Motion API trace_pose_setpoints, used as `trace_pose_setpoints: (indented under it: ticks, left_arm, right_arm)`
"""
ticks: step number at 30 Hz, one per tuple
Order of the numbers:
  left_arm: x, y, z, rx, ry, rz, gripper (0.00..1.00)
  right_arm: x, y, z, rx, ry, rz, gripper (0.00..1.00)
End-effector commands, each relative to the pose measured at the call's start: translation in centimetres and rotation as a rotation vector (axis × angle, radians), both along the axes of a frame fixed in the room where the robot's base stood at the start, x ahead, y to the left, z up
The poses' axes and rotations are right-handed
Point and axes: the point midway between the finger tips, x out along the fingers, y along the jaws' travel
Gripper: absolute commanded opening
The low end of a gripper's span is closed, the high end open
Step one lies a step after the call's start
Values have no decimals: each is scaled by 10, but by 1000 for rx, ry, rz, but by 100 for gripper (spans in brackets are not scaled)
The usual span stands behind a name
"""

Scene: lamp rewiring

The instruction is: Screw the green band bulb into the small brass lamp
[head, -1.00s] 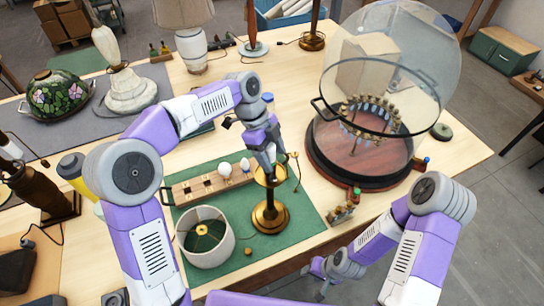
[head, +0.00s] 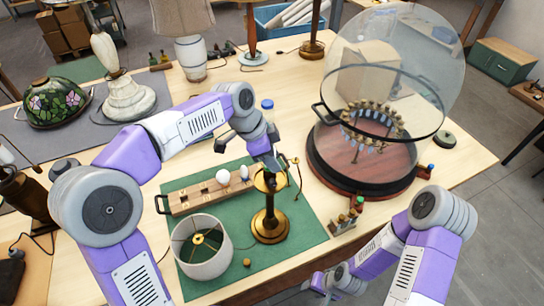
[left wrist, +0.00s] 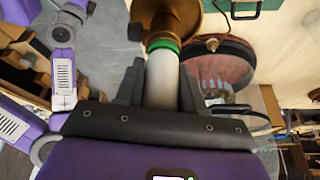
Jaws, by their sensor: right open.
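The small brass lamp (head: 268,222) stands upright on the green mat. My left gripper (head: 268,163) is at the top of the lamp. In the left wrist view, my left gripper (left wrist: 163,90) is shut on the white green band bulb (left wrist: 163,75), one finger on each side. The bulb's green band lies right against the brass lamp top (left wrist: 168,18); how deep its base sits is hidden. The bulb is hidden behind the gripper in the head view. My right gripper (head: 320,284) is open and empty, low beside the table's front edge.
A wooden bulb holder (head: 190,200) with two white bulbs lies left of the lamp. A lampshade (head: 202,262) stands front left on the green mat (head: 300,235). A large glass dome (head: 392,80) on a round base is at right, and a small rack (head: 343,222) stands near the front edge.

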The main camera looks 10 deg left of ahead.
Motion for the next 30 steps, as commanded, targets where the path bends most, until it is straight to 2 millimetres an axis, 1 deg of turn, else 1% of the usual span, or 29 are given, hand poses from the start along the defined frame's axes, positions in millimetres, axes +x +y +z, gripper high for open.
trace_pose_setpoints:
  ticks: [1, 3, 4, 5, 8, 15, 17, 18, 22, 25, 30]
  left_arm:
    - [0, 0, 0, 0, -1, 0, 20]
    - [0, 0, 0, 0, -1, 0, 11]
    - [0, 0, 0, 0, -1, -1, 10]
    - [0, 0, 0, 0, -1, -4, 6]
    - [1, 1, 1, 1, 2, -58, 6]
    - [-2, 1, 4, -1, 5, -377, 6]
    - [-2, 1, 1, 1, 0, -383, 6]
    - [-2, 1, 0, 2, 1, -396, 6]
    - [-2, 1, 2, -1, 3, -521, 6]
    - [-3, 1, 2, 1, 1, -602, 6]
    - [-3, 1, -1, 1, -2, -628, 6]
  right_arm:
    - [0, 0, 0, 0, 0, 0, 43]
    - [0, 0, 0, 0, 0, 0, 43]
    - [0, 0, 0, 0, 0, 0, 43]
    - [0, 0, 1, 0, 0, 0, 43]
    - [0, 0, 7, 0, 0, 0, 43]
    - [0, 0, 39, 0, 0, 0, 43]
    - [0, 0, 34, 0, -1, 0, 43]
    - [0, 0, 36, 0, 0, 0, 43]
    - [0, 0, 51, 0, 0, 0, 43]
    - [0, 0, 57, 0, 0, 0, 43]
    - [0, 0, 56, 0, 0, 0, 43]
